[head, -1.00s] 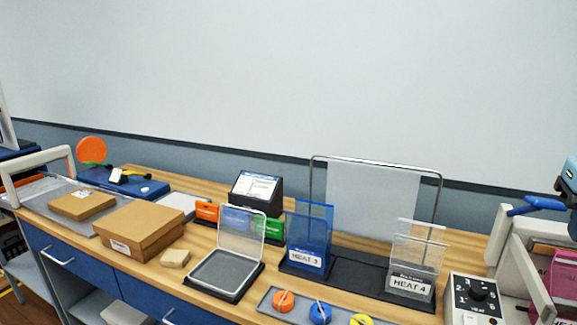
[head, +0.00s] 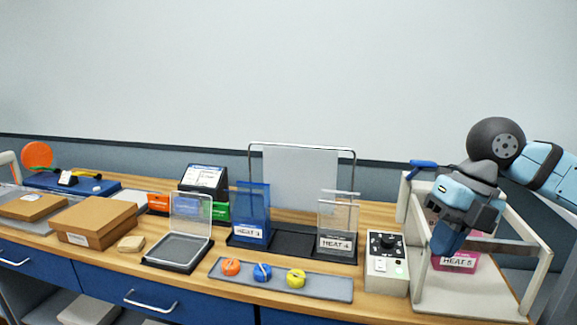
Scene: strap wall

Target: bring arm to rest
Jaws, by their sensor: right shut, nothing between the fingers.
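My right arm comes in from the right side of the head view. Its gripper (head: 445,240) points down, shut and empty, in front of the white-framed stand (head: 470,298) at the bench's right end. The fingertips show close to a pink card holder marked HEAT 5 (head: 458,262), which they partly cover. I cannot tell whether they touch it. My left gripper is not in view.
A control box with a dial (head: 386,262) stands left of the frame. A grey strip (head: 330,287) holds orange, blue and yellow round pieces. HEAT 3 (head: 250,215) and HEAT 4 (head: 337,225) holders stand behind. A cardboard box (head: 95,220) sits left.

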